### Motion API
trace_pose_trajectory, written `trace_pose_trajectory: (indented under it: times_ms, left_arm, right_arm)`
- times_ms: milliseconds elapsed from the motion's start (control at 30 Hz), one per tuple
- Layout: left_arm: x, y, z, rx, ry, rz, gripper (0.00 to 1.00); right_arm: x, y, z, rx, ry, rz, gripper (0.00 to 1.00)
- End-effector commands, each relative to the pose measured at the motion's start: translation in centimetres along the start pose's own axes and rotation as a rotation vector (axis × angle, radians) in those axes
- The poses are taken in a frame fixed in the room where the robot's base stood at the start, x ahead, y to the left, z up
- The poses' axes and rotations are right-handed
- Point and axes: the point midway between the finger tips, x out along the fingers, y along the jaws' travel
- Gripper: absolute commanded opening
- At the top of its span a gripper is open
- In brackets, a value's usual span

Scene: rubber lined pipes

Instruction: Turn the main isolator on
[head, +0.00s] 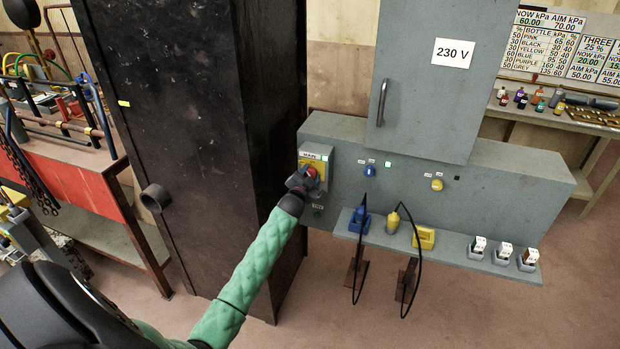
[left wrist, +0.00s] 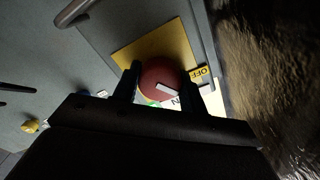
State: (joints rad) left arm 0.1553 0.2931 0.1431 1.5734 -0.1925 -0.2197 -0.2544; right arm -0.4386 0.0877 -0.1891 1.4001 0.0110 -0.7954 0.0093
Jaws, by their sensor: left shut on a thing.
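The main isolator is a red round knob (head: 312,172) on a yellow plate (head: 318,158) at the left end of the grey panel. The red knob also shows in the left wrist view (left wrist: 157,76), with a white bar on its face. An OFF label (left wrist: 203,72) sits beside it, and a partly hidden white label with an N (left wrist: 176,101) lies near a green mark. My left gripper (head: 303,181) is shut on the red knob, one finger on each side. Which label the bar points to, I cannot tell. My right gripper is out of view.
A tall black cabinet (head: 185,120) with a pipe stub stands close left of the panel. A grey 230 V box (head: 440,90) with a handle is above right. A shelf (head: 440,252) below holds blue and yellow plugs, cables and small blocks.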

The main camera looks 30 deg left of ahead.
Motion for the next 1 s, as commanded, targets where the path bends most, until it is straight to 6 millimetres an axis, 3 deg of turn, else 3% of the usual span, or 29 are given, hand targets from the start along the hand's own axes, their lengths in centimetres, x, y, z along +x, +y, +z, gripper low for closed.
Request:
trace_pose_trajectory:
  times_ms: [500,1000]
  left_arm:
    - [0.0,0.1,0.0,0.441,0.002,0.0,0.19]
    - [0.0,0.1,0.1,0.613,0.0,0.001,0.19]
  right_arm:
    - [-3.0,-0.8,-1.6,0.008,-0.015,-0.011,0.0]
    - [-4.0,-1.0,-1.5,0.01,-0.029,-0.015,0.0]
